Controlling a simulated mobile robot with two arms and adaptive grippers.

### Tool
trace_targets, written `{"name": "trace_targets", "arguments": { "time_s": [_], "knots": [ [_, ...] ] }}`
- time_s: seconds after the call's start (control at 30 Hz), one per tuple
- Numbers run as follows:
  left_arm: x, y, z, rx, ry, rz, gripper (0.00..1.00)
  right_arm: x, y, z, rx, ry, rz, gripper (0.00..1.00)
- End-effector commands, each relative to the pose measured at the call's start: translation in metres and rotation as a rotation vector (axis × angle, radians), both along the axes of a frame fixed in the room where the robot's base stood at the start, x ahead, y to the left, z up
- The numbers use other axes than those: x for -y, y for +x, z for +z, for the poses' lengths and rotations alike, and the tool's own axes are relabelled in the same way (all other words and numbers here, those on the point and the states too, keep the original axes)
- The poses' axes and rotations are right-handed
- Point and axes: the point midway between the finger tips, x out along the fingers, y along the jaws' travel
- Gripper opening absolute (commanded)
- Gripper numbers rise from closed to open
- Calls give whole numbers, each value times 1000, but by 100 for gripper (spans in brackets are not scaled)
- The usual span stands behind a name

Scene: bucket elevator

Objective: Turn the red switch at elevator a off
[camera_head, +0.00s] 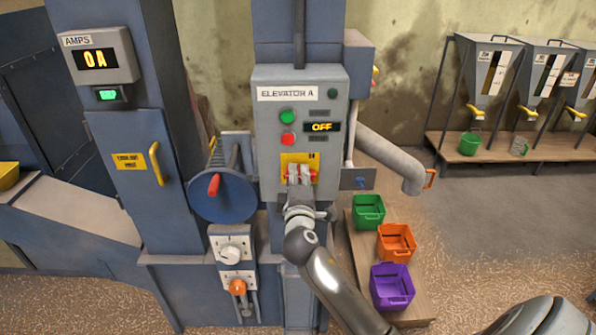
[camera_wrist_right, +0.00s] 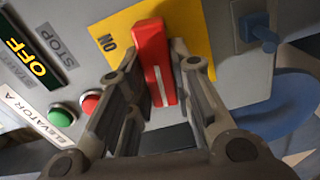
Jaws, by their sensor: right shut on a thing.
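The red switch (camera_head: 313,175) is on a yellow plate (camera_head: 298,158) low on the grey Elevator A panel (camera_head: 268,78). Its handle lies roughly sideways across the panel. In the right wrist view the red switch (camera_wrist_right: 151,50) shows a white line, with an ON mark beside it. My right gripper (camera_head: 299,174) is at the switch; in the wrist view its fingers (camera_wrist_right: 160,75) are on both sides of the handle, shut on it. The panel display (camera_head: 322,127) reads OFF. My left gripper is not in view.
Above the switch are a green button (camera_head: 288,117) and a red button (camera_head: 288,139). The amps meter (camera_head: 96,58) reads 0 A. A blue wheel (camera_head: 222,196) stands left of the panel. Green (camera_head: 368,211), orange (camera_head: 396,242) and purple (camera_head: 391,287) bins stand at right.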

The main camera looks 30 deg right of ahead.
Motion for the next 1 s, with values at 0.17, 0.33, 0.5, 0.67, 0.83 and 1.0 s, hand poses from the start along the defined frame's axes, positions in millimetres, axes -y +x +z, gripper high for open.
{"name": "trace_targets", "arguments": {
  "time_s": [0.17, 0.33, 0.5, 0.67, 0.83, 1.0],
  "knots": [
    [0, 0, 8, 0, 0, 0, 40, 0, 0, 1, -49, -81, 2, 0],
    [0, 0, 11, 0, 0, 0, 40, -1, 0, 0, -76, -127, 2, 0],
    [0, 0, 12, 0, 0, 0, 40, -1, 0, -1, -90, -147, 2, 0],
    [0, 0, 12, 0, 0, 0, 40, -1, 0, -1, -93, -153, 2, 0],
    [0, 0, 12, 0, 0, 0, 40, -1, 0, -2, -93, -153, 2, 0],
    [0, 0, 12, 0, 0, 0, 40, -1, 0, -2, -93, -153, 2, 33]
  ]
}}
